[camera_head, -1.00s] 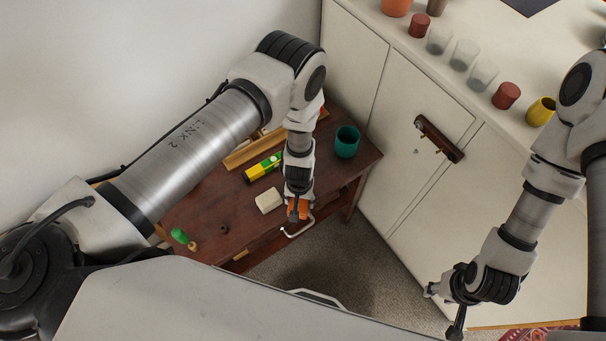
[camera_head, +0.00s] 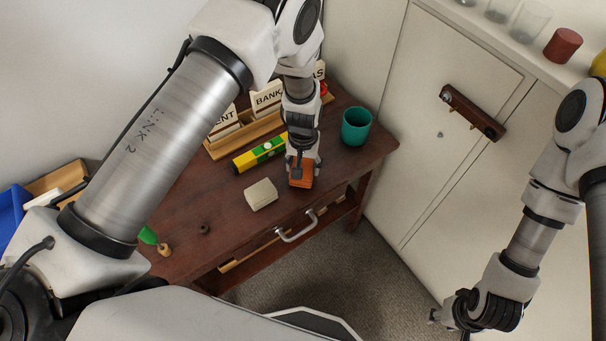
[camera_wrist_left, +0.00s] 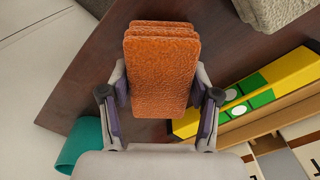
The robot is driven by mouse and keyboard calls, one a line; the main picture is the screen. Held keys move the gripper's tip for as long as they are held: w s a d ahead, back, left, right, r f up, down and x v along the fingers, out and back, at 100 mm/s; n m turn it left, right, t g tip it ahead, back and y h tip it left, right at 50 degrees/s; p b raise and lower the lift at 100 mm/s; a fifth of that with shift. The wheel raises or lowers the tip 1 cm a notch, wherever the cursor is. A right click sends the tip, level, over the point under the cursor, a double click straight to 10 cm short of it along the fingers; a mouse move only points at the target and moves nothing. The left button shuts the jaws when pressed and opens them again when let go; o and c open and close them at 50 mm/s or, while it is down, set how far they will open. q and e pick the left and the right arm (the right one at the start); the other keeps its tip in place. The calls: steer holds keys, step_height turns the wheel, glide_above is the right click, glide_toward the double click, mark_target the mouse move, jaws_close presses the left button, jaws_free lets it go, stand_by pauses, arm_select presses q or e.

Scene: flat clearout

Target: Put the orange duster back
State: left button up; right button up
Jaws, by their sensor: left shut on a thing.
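The orange duster (camera_head: 301,181) is a textured orange block. My left gripper (camera_head: 302,163) is shut on it from above, over the front right part of the dark wooden table (camera_head: 220,232). In the left wrist view the duster (camera_wrist_left: 162,70) sits between the two fingers of my left gripper (camera_wrist_left: 160,100). I cannot tell whether its underside touches the table. My right gripper (camera_head: 438,316) is low at the right, away from the table, and its fingers are too unclear to read.
A cream block (camera_head: 261,195) lies left of the duster. A yellow-green level (camera_head: 259,153) and a wooden card rack (camera_head: 243,136) lie behind. A teal cup (camera_head: 356,127) stands to the right. A green-topped item (camera_head: 149,236) is front left. White cabinets (camera_head: 440,130) bound the right.

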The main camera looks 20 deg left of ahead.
mark_target(303, 164)
arm_select(q)
steer(key=shift+f, duration=0.5)
steer(key=shift+c, duration=0.5)
steer(key=shift+f, duration=0.15)
steer(key=o, duration=1.1)
steer(key=shift+r, duration=0.2)
step_height(303, 164, up, 12)
steer(key=shift+b, duration=0.3)
